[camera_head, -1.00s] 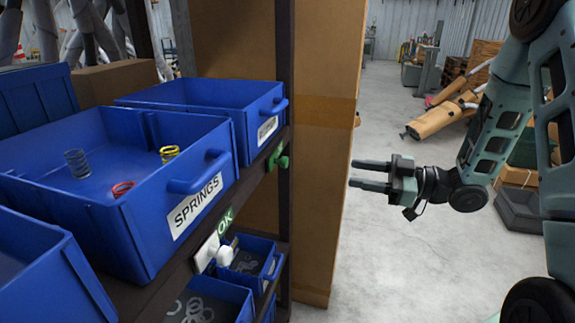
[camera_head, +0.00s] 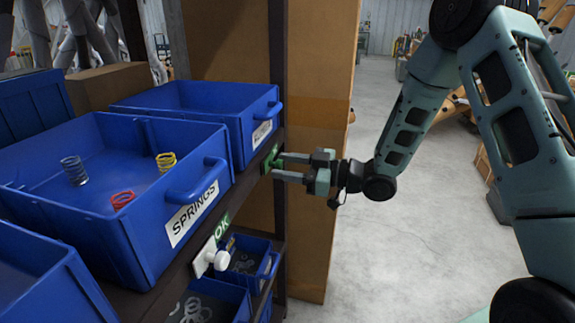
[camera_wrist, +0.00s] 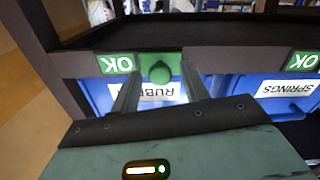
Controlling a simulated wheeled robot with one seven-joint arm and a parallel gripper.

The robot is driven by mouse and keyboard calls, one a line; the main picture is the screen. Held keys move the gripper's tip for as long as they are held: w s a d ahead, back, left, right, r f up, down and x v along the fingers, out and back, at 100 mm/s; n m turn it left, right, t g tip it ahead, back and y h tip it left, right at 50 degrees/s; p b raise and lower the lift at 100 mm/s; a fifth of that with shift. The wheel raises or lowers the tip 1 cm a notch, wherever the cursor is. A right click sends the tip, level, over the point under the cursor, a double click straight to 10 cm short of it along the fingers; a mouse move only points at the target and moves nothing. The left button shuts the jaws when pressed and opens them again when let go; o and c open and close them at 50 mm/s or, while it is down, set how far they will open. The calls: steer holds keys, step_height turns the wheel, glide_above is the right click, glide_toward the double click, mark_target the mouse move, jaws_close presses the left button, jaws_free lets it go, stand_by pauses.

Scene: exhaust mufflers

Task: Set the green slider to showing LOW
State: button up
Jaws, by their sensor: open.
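The green slider (camera_head: 271,158) is on the dark shelf edge below the rear blue bin. In the wrist view it is a green plate with a round green knob (camera_wrist: 159,72). A green label reading OK (camera_wrist: 115,64), upside down in that view, shows beside it. My gripper (camera_head: 277,167) is at the slider with its fingers pointing at the shelf edge. In the wrist view my open gripper (camera_wrist: 160,82) has one finger on each side of the knob, with gaps visible. I cannot tell how far the fingertips reach past the knob.
A white slider (camera_head: 208,258) with its own OK label (camera_head: 222,227) sits nearer on the same edge. The blue SPRINGS bin (camera_head: 105,195) holds several coiled springs. Lower blue bins (camera_head: 262,268) are below. A brown panel (camera_head: 315,140) stands behind; open floor is right.

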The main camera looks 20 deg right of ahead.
mark_target(275, 151)
jaws_close()
steer(key=shift+w+d, duration=0.65)
steer(key=shift+w, duration=0.25)
steer(key=shift+w+d, duration=0.65)
steer(key=shift+w, duration=0.25)
steer(key=shift+w+d, duration=0.65)
steer(key=shift+w, duration=0.25)
jaws_free()
steer(key=shift+d, duration=0.1)
steer(key=b+v, duration=0.2)
steer(key=v, duration=1.5)
steer(key=shift+s+b, duration=0.15)
steer(key=shift+b, duration=0.25)
